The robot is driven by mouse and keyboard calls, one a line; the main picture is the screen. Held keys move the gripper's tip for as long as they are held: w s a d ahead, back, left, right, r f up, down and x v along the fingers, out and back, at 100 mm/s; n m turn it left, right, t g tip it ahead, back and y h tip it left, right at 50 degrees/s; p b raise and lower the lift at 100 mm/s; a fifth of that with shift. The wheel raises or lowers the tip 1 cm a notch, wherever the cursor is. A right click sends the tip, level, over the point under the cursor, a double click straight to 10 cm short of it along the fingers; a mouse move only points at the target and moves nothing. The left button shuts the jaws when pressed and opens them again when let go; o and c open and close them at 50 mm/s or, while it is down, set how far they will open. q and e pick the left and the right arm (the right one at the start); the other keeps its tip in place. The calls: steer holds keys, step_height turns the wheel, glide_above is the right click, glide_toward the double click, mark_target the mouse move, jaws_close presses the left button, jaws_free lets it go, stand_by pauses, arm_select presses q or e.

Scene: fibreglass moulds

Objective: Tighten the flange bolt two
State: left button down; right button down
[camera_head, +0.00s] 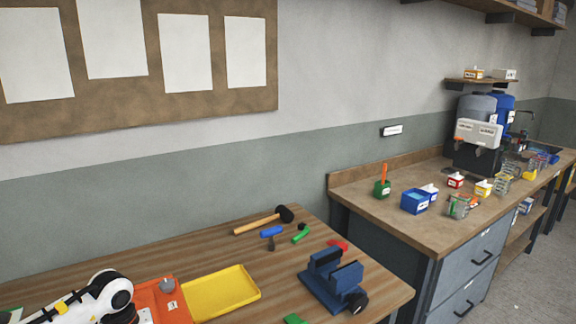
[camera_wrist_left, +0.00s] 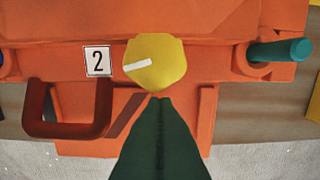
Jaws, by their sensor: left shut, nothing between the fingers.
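In the left wrist view an orange mould flange (camera_wrist_left: 220,50) fills the frame. A yellow bolt head (camera_wrist_left: 155,62) with a white line across its left half sits on it, right of a label reading 2 (camera_wrist_left: 98,61). My left gripper (camera_wrist_left: 158,98) is shut and empty, its dark green fingertips at the lower edge of the bolt head. I cannot tell whether they touch it. In the head view the orange mould (camera_head: 158,295) stands at the lower left beside my white arm. The left fingers and this bolt are hard to make out there. My right gripper is not in view.
An orange loop handle (camera_wrist_left: 68,130) and a teal pin (camera_wrist_left: 280,52) flank the bolt. On the wooden bench lie a yellow tray (camera_head: 250,288), a blue vise (camera_head: 325,296), a mallet (camera_head: 262,222) and small coloured parts. A second bench (camera_head: 395,222) stands at right.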

arm_select(q)
steer(key=shift+w+a+r+b, duration=0.15)
steer(key=shift+w+a+b, duration=0.05)
steer(key=shift+w+b, duration=0.1)
stand_by(0.8)
steer(key=shift+b, duration=0.35)
steer(key=shift+a+b, duration=0.15)
steer(key=shift+b, duration=0.2)
steer(key=shift+s+a+b, duration=0.15)
steer(key=shift+b, duration=0.95)
steer(key=shift+r, duration=0.1)
steer(key=shift+s, duration=0.3)
steer(key=r+p, duration=0.1)
steer(key=r, duration=0.1)
steer(key=r+p, duration=0.1)
steer(key=r, duration=0.2)
steer(key=shift+s+d+r, duration=0.1)
steer(key=shift+d+r, duration=0.1)
steer(key=shift+r, duration=0.15)
